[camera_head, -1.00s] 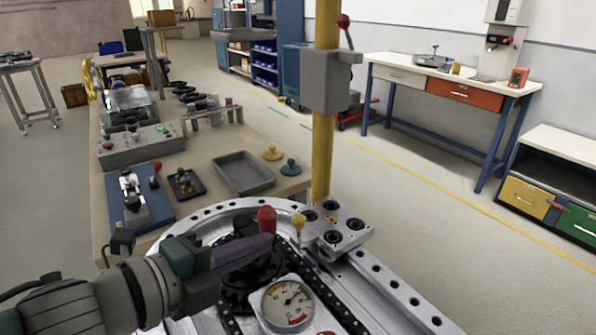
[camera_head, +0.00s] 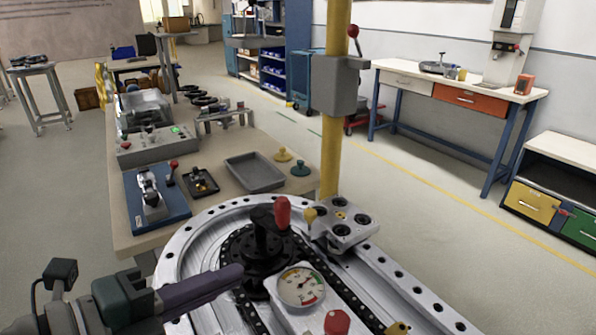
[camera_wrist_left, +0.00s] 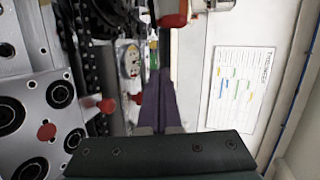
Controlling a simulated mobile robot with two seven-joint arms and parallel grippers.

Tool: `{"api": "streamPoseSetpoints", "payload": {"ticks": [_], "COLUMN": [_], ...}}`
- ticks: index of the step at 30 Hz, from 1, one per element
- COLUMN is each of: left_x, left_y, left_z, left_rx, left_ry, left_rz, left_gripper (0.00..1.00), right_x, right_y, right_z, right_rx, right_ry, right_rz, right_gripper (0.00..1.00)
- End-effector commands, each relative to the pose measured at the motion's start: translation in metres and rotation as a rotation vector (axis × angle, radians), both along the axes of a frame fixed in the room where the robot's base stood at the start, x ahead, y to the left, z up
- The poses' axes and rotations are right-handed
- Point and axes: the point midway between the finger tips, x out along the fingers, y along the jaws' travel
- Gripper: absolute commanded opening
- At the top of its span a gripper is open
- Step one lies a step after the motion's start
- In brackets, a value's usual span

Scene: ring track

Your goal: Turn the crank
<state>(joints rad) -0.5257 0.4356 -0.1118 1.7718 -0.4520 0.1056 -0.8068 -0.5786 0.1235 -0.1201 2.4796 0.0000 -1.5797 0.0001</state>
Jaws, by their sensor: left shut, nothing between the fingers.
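The crank's upright red handle (camera_head: 283,212) stands on a black arm and hub (camera_head: 262,244) in the ring track (camera_head: 185,232). My left gripper (camera_head: 238,270) comes in from the lower left. Its purple fingers are shut and empty. In the head view their tips show below and left of the red handle, clearly apart from it, in front of the lower left of the hub. In the left wrist view the closed fingers (camera_wrist_left: 158,105) point away from the camera; I cannot tell there which red part is the crank handle. My right gripper is not in view.
A round gauge (camera_head: 301,286), a red knob (camera_head: 337,321) and a small yellow-knobbed lever (camera_head: 310,216) stand close to the crank. A yellow post (camera_head: 335,150) rises behind. A side table holds a grey tray (camera_head: 254,172) and a blue-based clamp (camera_head: 156,200).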

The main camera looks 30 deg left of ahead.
Motion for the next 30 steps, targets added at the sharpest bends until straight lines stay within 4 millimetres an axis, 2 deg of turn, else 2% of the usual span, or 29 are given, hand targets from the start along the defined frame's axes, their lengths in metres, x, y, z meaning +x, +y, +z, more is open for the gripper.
{"api": "streamPoseSetpoints", "payload": {"ticks": [3,8,15,19,25,30], "left_x": [-0.014,-0.023,-0.023,-0.027,-0.023,0.004], "left_y": [-0.001,-0.002,-0.01,-0.003,0.002,0.003], "left_z": [0.004,0.003,-0.025,-0.028,-0.021,-0.019], "left_rx": [-0.001,-0.006,-0.061,-0.052,-0.035,-0.035], "left_ry": [0.0,-0.01,-0.186,-0.27,-0.309,-0.312], "left_rz": [0.0,0.008,0.158,0.261,0.311,0.308], "left_gripper": [0.0,0.0,0.0,0.0,0.0,0.0], "right_x": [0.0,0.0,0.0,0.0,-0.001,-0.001], "right_y": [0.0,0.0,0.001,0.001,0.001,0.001], "right_z": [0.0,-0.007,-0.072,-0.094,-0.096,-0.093], "right_rx": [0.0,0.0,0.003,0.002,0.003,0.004], "right_ry": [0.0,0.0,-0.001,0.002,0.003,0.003], "right_rz": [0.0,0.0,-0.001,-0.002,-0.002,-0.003], "right_gripper": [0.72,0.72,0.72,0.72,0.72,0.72]}}
